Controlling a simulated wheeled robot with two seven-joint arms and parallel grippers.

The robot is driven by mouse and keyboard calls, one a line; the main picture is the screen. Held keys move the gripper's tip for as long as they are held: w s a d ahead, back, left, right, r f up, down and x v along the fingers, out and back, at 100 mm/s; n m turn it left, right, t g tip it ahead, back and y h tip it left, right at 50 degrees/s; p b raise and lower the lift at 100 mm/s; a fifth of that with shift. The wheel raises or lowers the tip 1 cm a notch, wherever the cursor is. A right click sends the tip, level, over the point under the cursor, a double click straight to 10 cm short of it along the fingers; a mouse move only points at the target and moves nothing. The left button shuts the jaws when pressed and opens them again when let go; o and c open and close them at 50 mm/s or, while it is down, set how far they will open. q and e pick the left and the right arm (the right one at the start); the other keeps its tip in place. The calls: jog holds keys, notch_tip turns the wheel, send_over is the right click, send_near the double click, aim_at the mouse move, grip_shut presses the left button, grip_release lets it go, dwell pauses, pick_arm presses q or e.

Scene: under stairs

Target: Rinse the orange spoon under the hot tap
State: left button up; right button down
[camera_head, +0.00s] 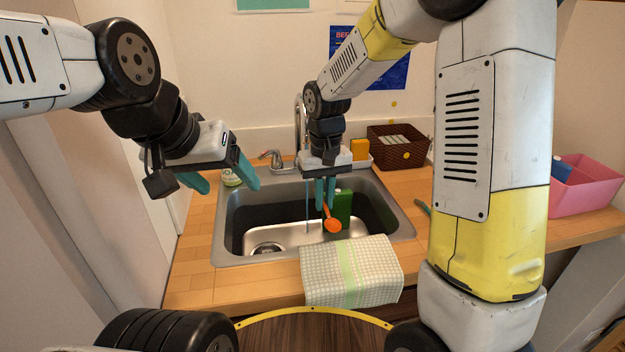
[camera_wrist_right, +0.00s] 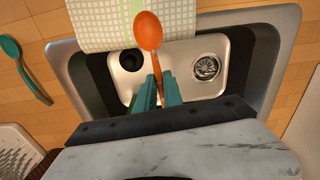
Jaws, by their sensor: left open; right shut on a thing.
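The orange spoon (camera_head: 332,224) hangs bowl-down over the sink (camera_head: 228,235). My right gripper (camera_head: 325,203) is shut on its handle. In the right wrist view the spoon (camera_wrist_right: 149,32) extends away from the fingers (camera_wrist_right: 158,92). The tap (camera_head: 301,118) stands at the back of the sink, partly hidden by my right arm. A thin bluish stream (camera_head: 307,207) falls from it into the basin. In the head view the spoon bowl is to the right of the stream, apart from it. A tap handle (camera_head: 270,156) is left of the spout. My left gripper (camera_head: 230,186) is open and empty above the sink's left rim.
A checked cloth (camera_head: 350,272) drapes over the front rim. A green object (camera_head: 341,206) is behind the spoon. A teal utensil (camera_wrist_right: 22,68) lies on the counter, right of the sink in the head view. A brown basket (camera_head: 398,148) and pink bin (camera_head: 590,185) are at right.

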jog(key=shift+s+d+r, duration=0.25)
jog(key=shift+s+r, duration=0.5)
jog(key=shift+s, duration=0.1)
jog(key=shift+s+d+r, duration=0.25)
jog(key=shift+s+r, duration=0.45)
jog(key=shift+s, duration=0.1)
